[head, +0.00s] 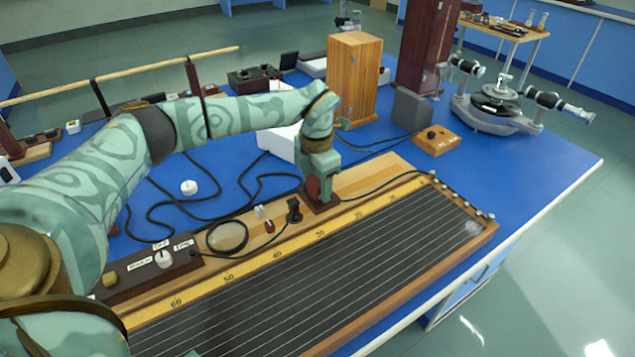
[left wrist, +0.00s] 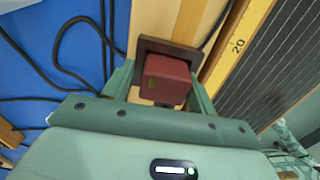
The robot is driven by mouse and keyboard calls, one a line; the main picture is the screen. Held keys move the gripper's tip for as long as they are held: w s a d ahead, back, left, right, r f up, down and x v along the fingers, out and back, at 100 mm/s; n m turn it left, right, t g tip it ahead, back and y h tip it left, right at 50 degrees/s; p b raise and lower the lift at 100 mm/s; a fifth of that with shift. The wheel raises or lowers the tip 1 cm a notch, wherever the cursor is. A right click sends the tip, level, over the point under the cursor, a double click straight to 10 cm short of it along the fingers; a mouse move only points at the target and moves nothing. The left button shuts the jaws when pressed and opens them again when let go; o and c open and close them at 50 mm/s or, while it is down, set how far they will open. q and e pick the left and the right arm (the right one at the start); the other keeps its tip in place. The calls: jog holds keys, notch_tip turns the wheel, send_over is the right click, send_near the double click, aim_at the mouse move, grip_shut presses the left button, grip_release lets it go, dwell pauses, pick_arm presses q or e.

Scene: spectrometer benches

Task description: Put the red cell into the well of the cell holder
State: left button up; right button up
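The red cell (left wrist: 166,80) is a dark red block between the fingers of my left gripper (left wrist: 163,84). The fingers look shut on its sides. In the head view a bit of the red cell (head: 312,188) shows beside my left gripper (head: 322,188). The dark brown cell holder (left wrist: 144,44) is a square frame directly below the cell, and its base (head: 322,205) shows under the gripper in the head view. The cell hides most of the well; I cannot tell how deep it sits. My right gripper is not seen.
The scaled board with dark wires (head: 300,285) lies just in front. A control box (head: 150,262) and black cables (head: 235,195) lie to the left. Behind stand a wooden box (head: 354,75) and a grey block (head: 411,108). The blue bench is clear at right (head: 540,165).

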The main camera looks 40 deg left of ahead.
pick_arm(q)
jog(key=shift+s+d+f, duration=0.25)
jog(key=shift+d+f, duration=0.05)
jog(key=shift+f, duration=0.15)
jog(key=shift+s+d, duration=0.1)
jog(key=shift+d, duration=0.05)
notch_tip(320, 180, up, 17)
jog(key=p, duration=0.5)
jog(key=shift+w+a, duration=0.25)
jog(key=shift+a, duration=0.1)
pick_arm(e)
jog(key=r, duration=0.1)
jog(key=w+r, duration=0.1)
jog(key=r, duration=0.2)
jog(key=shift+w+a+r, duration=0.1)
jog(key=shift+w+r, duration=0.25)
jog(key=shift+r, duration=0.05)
